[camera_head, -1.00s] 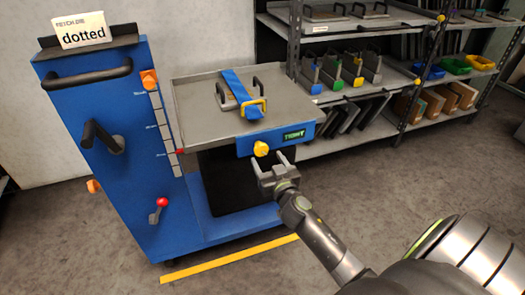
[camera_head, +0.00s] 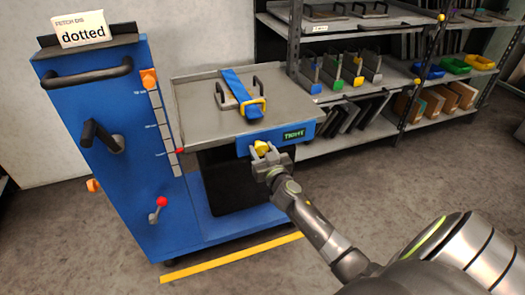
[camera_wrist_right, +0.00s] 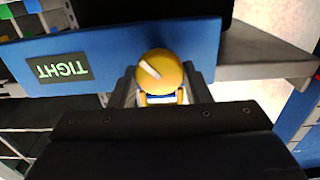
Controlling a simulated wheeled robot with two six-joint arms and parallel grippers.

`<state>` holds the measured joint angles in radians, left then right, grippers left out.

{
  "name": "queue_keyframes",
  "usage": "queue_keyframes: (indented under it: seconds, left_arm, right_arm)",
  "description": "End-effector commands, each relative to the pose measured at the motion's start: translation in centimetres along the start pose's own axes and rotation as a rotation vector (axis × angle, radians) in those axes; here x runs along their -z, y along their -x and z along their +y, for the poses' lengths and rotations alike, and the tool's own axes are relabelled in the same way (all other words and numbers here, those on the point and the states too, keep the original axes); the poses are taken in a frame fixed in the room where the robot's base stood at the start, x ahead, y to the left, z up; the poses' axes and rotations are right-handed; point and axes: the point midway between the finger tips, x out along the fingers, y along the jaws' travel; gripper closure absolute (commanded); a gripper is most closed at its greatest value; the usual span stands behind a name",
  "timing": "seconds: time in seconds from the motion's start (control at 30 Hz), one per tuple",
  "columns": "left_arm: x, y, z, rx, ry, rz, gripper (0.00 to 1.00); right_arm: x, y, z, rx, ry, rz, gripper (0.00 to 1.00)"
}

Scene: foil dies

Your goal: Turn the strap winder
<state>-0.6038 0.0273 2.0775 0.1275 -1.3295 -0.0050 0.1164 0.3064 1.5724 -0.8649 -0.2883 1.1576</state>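The strap winder is a yellow knob (camera_head: 261,147) on the blue front panel of the cart's tray; it shows in the right wrist view (camera_wrist_right: 160,71) with a white mark. Beside it, a small display (camera_head: 294,134) reads TIGHT. A blue strap (camera_head: 236,86) runs across a die with dark handles on the tray (camera_head: 195,112), by a yellow buckle (camera_head: 262,101). My right gripper (camera_head: 264,154) is open, its fingers on either side of the knob; a narrow gap seems to show in the right wrist view (camera_wrist_right: 162,92). My left gripper is not in view.
The blue cart column (camera_head: 115,195) carries a black crank, a red-tipped lever (camera_head: 160,203) and a card (camera_head: 83,31) reading "dotted". Shelves with dies and bins (camera_head: 481,62) stand at the back right. A yellow line (camera_head: 230,258) marks the clear floor in front.

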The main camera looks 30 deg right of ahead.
Motion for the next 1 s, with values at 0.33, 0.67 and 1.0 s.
queue_keyframes:
  seconds: [0.33, 0.67, 1.0]
  left_arm:
    - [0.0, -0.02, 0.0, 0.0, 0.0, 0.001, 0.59]
    - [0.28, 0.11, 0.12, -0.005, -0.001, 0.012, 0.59]
    - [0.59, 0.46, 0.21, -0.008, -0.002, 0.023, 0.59]
  right_arm:
    - [-0.04, 0.03, -0.02, 0.0, 0.028, 0.0, 0.8]
    - [-0.07, 0.03, -0.14, 0.0, 0.226, 0.0, 0.8]
    - [-0.11, 0.04, -0.29, 0.001, 0.545, -0.001, 0.8]
